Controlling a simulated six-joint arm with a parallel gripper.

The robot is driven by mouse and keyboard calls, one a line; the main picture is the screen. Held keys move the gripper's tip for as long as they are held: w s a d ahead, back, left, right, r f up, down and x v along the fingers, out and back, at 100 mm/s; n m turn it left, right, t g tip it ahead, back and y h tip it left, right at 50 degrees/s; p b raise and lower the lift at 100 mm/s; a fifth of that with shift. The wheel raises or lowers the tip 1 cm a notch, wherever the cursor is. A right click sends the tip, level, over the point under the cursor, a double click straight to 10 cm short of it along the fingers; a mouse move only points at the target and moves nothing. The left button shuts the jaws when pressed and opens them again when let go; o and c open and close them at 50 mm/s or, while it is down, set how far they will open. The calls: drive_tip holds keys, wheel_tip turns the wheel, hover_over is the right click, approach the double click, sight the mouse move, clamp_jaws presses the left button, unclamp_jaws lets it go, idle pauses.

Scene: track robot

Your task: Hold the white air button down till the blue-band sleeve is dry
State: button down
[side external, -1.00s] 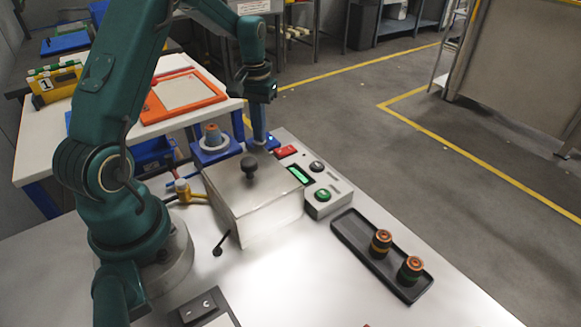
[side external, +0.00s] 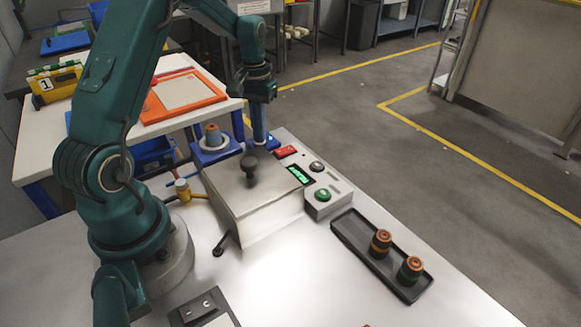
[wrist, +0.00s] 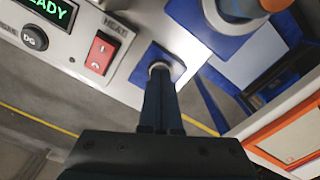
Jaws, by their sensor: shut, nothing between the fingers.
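My gripper (side external: 259,139) points straight down, fingers together, beside the blue fixture (side external: 205,155). In the wrist view my shut fingertips (wrist: 160,72) sit over the white air button (wrist: 157,65) on a small blue base (wrist: 172,57). They hide most of the button. They appear to touch it, but how far it is pressed cannot be told. A grey sleeve with an orange top (side external: 212,132) stands upright in the blue fixture.
A control box with a red switch (side external: 285,151), green display (side external: 300,175), dark knob (side external: 317,166) and green button (side external: 323,195) stands right of a metal box (side external: 255,205). The wrist view display ends in "EADY". A black tray (side external: 350,225) holds two sleeves.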

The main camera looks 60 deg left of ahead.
idle(0.3)
drive_tip(key=shift+r, duration=2.4)
